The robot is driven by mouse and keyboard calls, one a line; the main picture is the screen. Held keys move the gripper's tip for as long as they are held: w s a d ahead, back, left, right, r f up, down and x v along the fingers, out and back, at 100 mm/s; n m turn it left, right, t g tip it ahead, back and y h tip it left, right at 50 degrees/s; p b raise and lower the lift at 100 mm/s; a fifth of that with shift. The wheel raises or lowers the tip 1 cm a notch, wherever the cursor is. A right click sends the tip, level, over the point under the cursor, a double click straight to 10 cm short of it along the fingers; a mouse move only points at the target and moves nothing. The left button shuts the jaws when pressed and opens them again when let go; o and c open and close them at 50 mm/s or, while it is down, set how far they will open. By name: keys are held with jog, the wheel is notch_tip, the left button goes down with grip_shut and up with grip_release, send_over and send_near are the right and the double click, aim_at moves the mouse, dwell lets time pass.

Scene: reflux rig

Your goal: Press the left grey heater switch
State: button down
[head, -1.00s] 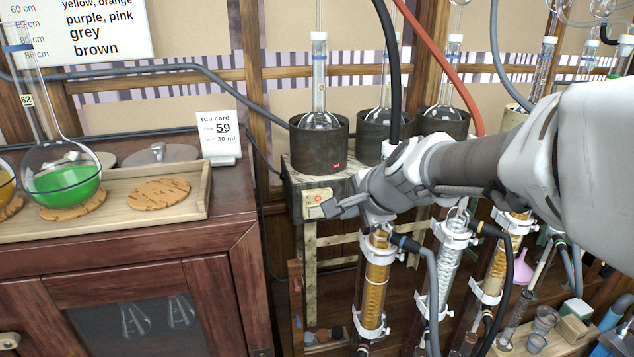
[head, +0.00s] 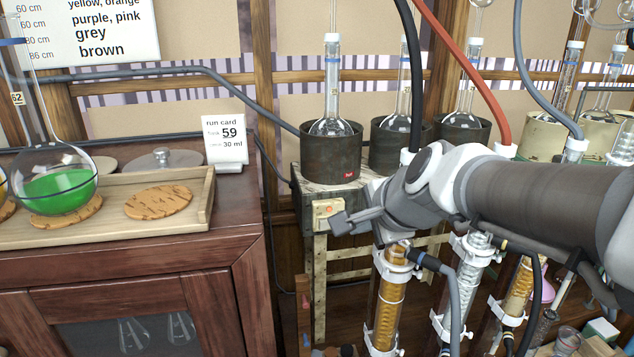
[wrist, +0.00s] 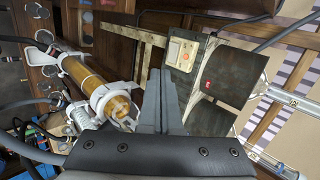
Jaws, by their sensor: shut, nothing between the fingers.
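The left grey heater (head: 331,156) is a dark grey cylinder with a small red tag, holding a clear flask, on a bench at the centre of the head view. Its switch (head: 327,210) is a cream plate on the bench front below it, partly covered by my fingers in the head view. In the wrist view the switch (wrist: 182,53) shows clear of my fingers, with a small red mark, beside the heater (wrist: 215,72). My gripper (head: 338,224) is shut and empty, its tips close to the switch's lower right. In the wrist view the fingertips (wrist: 161,76) appear apart from the plate.
Two more dark grey heaters stand to the right, the rightmost (head: 462,134) beyond hoses. Clamped glass columns, one amber (head: 388,300), hang below my arm. A wooden cabinet with a tray (head: 190,222) and green flask (head: 60,190) stands left.

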jog(key=shift+s, duration=0.15)
jog(key=shift+a+f, duration=0.1)
jog(key=b, duration=0.1)
send_near(324, 226)
notch_tip(324, 226, down, 4)
jog(key=w, duration=0.3)
jog(key=shift+w+a+f, duration=0.1)
jog(key=shift+w+a, duration=0.45)
jog(key=shift+a, duration=0.1)
jog(key=shift+a, duration=0.1)
